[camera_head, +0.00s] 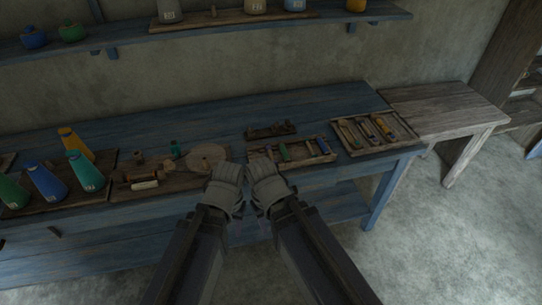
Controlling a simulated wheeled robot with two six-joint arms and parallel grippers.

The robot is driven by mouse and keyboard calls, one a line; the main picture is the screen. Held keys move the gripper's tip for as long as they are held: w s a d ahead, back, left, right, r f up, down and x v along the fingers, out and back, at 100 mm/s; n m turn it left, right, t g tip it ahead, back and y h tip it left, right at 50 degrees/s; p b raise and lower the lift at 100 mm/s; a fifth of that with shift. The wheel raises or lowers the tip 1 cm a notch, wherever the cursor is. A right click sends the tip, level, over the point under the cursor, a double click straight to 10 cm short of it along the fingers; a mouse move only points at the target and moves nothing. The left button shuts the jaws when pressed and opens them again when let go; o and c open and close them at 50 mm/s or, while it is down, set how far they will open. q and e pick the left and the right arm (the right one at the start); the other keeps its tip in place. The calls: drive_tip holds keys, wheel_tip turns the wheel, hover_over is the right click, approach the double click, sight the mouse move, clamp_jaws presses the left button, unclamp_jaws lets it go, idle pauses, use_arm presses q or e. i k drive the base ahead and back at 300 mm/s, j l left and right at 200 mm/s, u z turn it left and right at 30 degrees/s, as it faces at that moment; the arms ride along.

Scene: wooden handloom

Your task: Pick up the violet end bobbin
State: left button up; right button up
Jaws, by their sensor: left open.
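A small bobbin tray (292,160) lies near the front edge of the blue bench, right of the middle. It holds several small bobbins, among them a green one (284,152). A small blue-violet bobbin (323,146) lies at the tray's right end; the dim light makes its exact colour hard to tell. My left gripper (227,173) is open at the bench's front edge, left of the tray. My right gripper (264,173) is close beside it, in front of the tray's left part. Its jaws are too unclear to judge.
A second tray (375,133) with tools stands to the right. Coloured cones, including a blue one (46,182), stand at the left. A round wooden disc (206,156) lies behind my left gripper. A dark wooden rack (271,131) lies behind the bobbin tray. The bench's back is clear.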

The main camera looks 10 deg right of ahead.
sight(269, 148)
drive_tip(key=l+u, duration=0.15)
drive_tip(key=l, duration=1)
drive_tip(key=l+u, duration=0.15)
drive_tip(key=l, duration=0.95)
drive_tip(key=k, duration=0.05)
